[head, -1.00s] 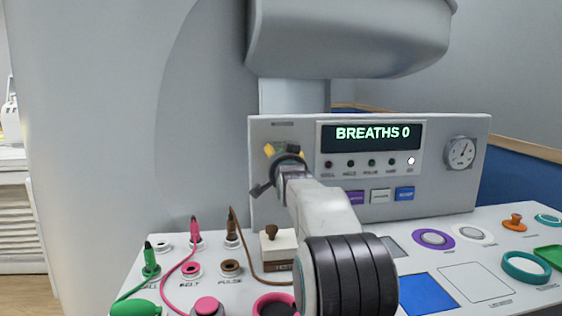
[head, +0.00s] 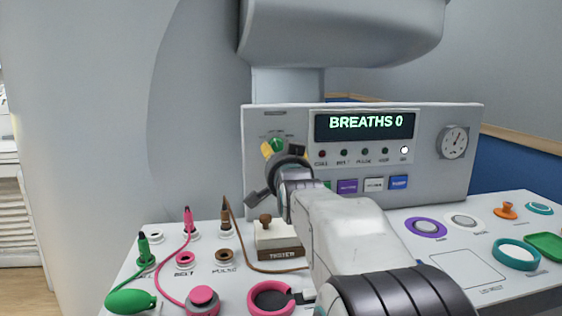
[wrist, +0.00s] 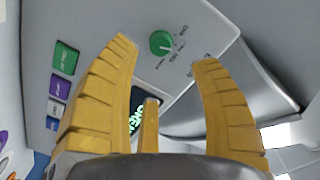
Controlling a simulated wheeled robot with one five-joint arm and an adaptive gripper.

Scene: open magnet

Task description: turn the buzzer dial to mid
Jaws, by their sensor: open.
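The buzzer dial is a round green knob (wrist: 160,43) on the grey console face, with small printed labels on one side that are too small to read surely. I cannot tell which label it points at. In the head view the dial (head: 277,145) shows at the console's upper left, partly hidden by my gripper. My gripper (wrist: 165,54) has its yellow fingers spread wide, with the dial showing between the tips and apart from them. In the head view my gripper (head: 281,151) is close in front of the dial.
A display (head: 365,124) reads "BREATHS 0" right of the dial, above a row of lamps. A wooden-handled block (head: 277,240), cables with plugs and a pink ring (head: 262,305) lie on the desk below. A grey overhang (head: 340,30) is above the console.

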